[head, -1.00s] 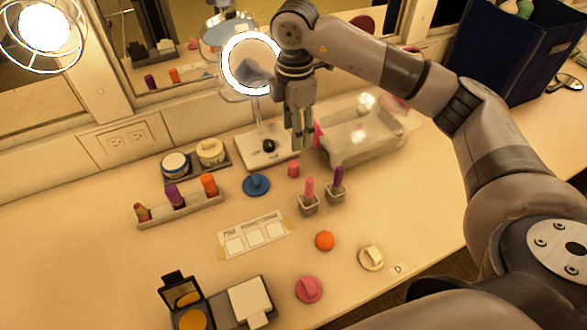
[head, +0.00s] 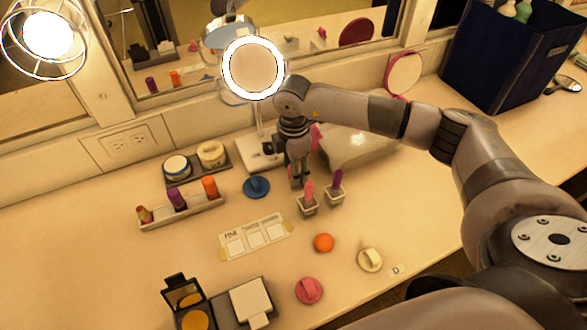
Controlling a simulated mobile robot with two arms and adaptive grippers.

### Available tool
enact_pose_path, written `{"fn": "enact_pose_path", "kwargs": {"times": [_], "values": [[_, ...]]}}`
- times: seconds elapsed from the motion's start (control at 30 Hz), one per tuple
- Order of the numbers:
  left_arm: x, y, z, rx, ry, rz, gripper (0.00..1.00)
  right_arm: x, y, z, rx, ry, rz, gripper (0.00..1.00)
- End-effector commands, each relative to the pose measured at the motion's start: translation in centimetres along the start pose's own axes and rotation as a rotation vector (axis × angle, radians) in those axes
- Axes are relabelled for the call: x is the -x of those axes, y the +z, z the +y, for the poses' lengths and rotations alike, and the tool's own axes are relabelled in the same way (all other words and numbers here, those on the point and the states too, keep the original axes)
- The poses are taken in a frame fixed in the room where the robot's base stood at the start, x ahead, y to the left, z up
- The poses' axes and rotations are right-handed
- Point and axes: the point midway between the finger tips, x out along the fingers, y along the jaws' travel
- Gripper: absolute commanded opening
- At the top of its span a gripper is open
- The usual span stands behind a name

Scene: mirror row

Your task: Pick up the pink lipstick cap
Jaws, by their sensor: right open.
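My right gripper (head: 297,180) is low over the counter, pointing down, with its fingers open. It is at the spot where the small pink cap stood, just behind the pink lipstick (head: 308,189) in its square holder. The cap is now mostly or fully hidden by the fingers, so I cannot tell whether they touch it. A purple lipstick (head: 337,180) stands in a second holder to the right. My left gripper is not in view.
A blue round lid (head: 256,187) lies left of the gripper. A lit ring mirror (head: 253,69) stands behind, with a clear box (head: 356,147) at right. An orange ball (head: 324,243), a pink disc (head: 309,290) and a cream disc (head: 370,259) lie in front.

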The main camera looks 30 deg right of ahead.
Motion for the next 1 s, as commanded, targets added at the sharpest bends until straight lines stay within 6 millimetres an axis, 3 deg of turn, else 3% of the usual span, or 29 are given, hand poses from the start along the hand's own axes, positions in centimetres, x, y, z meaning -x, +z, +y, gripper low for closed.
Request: {"fn": "enact_pose_path", "kwargs": {"times": [0.2,0.7,1.0], "values": [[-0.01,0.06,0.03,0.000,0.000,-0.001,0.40,-0.05,-0.02,0.01,0.001,0.000,0.000,0.47],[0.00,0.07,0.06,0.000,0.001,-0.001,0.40,0.00,-0.01,0.01,0.001,0.001,0.000,0.14],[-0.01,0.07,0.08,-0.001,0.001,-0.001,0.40,0.17,-0.01,0.03,0.001,0.001,0.000,0.12]]}}
